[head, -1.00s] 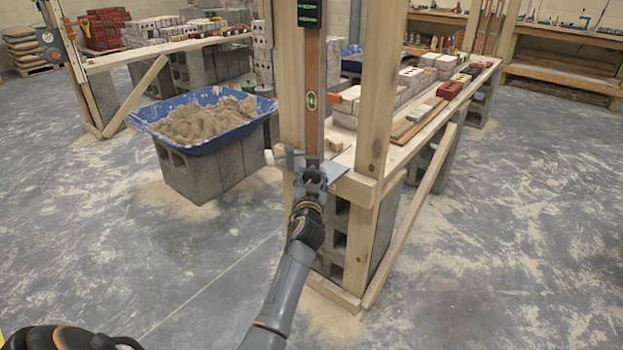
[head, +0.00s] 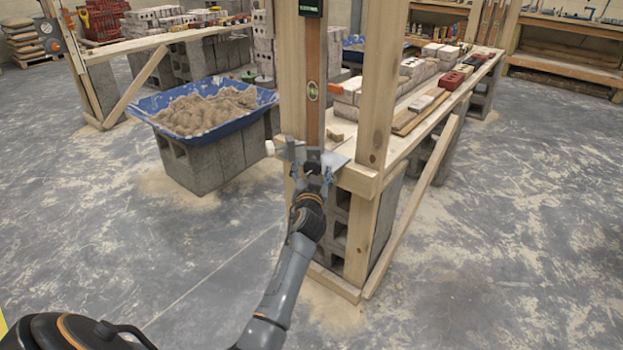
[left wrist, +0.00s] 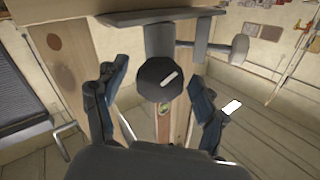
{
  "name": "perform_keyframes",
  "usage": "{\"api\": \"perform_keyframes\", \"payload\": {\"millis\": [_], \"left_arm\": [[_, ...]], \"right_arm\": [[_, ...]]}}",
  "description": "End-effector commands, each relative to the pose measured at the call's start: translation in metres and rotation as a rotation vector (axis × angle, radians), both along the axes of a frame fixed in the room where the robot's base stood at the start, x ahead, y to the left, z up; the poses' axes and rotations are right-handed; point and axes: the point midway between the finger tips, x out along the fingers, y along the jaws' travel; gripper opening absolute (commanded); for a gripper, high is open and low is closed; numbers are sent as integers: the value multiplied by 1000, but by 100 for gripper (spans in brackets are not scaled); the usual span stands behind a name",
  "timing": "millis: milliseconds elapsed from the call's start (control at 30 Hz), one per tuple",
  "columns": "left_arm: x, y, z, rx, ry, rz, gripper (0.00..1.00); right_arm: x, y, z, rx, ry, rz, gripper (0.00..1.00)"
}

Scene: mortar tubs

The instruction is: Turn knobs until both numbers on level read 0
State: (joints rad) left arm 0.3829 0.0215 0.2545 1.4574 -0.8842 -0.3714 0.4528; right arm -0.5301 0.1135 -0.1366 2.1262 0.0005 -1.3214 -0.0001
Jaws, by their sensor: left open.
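The level (head: 313,70) is a long wooden bar standing upright against a wooden post, with a green vial in it. Its dark display (head: 311,7) is cut by the top edge, and I cannot read its numbers. A metal bracket (head: 338,160) sits at its lower end. A dark round knob with a white mark (left wrist: 156,82) faces my left wrist camera. A second, pale knob (left wrist: 240,47) sticks out sideways; it also shows in the head view (head: 269,148). My left gripper (head: 313,180) is open, its fingers apart on either side of the dark knob. My right gripper is out of view.
A wooden bench (head: 400,150) on concrete blocks carries several bricks right of the level. A blue tub of sand (head: 245,122) stands on blocks to the left. A diagonal brace (head: 412,205) runs to the floor. The floor in front is clear.

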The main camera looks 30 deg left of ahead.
Motion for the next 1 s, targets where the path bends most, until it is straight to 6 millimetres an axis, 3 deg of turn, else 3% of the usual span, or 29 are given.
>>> {"api": "perform_keyframes", "payload": {"millis": [500,700,1000], "left_arm": [[-82,-48,-1,-1,2,-1,71],[-97,-57,0,0,0,-1,71],[-99,-58,0,1,0,-1,71]], "right_arm": [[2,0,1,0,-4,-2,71],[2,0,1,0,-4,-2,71],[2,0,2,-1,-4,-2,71]]}}
